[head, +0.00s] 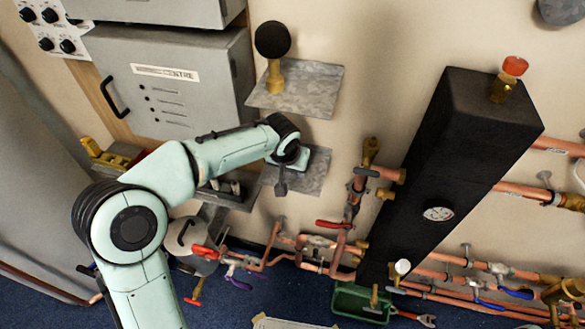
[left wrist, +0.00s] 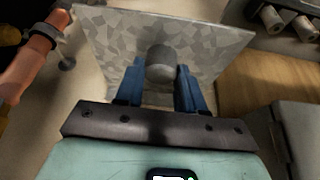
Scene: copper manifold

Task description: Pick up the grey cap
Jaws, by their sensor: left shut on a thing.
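The grey cap (left wrist: 160,62) is a short, plain grey cylinder in the left wrist view. My left gripper (left wrist: 159,78) has its two blue fingers on either side of the cap and is shut on it. Behind the cap is a galvanised plate shelf (left wrist: 105,38); I cannot tell whether the cap still touches it. In the head view my left gripper (head: 281,187) is over the lower wall shelf (head: 313,172), and the cap is not clearly visible there, hidden by the gripper. My right gripper is not in view.
An upper shelf (head: 318,88) holds a brass fitting with a black ball (head: 273,40). A grey cabinet (head: 178,85) is at left. A tall black manifold block (head: 450,150) with copper pipes (head: 330,262) stands at right. A green bin (head: 352,303) is below.

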